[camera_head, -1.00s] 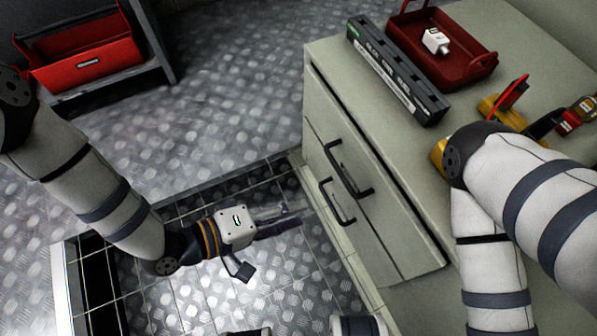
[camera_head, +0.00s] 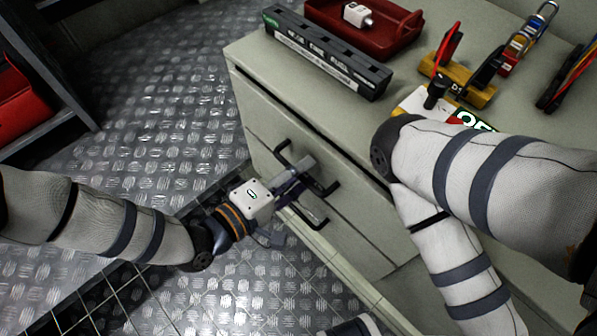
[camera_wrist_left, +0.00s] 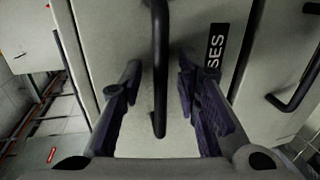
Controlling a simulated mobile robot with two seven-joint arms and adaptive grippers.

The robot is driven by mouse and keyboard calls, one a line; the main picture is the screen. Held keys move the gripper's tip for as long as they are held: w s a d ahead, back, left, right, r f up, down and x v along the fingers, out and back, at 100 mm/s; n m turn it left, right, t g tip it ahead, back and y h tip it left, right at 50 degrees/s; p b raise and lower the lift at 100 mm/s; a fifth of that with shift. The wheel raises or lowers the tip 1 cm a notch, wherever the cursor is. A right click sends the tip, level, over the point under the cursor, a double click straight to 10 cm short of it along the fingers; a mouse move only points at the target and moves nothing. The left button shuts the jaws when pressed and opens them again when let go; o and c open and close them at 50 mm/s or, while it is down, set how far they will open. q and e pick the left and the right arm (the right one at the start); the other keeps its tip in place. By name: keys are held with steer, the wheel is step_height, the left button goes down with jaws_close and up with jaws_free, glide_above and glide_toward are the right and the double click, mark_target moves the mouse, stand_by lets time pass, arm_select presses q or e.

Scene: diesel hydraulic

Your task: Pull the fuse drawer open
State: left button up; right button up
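The grey cabinet has drawer fronts with black bar handles. The upper handle (camera_head: 328,188) is partly hidden by my left gripper (camera_head: 298,172) in the head view; a lower handle (camera_head: 314,221) shows below it. In the left wrist view, my left gripper (camera_wrist_left: 160,105) is open, with one finger on each side of a black handle (camera_wrist_left: 159,75). Both fingers look apart from the bar. A black label (camera_wrist_left: 215,48) ending in "SES" is on the front beside this handle. The drawer fronts look closed. My right arm crosses the right side; its gripper is out of view.
On the cabinet top (camera_head: 395,105) are a long dark fuse strip (camera_head: 325,55), a red tray (camera_head: 385,30) with a white part (camera_head: 357,14), and yellow and red tools (camera_head: 462,85). A red bin (camera_head: 22,105) stands on a shelf at left. Metal floor is clear between.

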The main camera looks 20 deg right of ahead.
arm_select(q)
jaws_close()
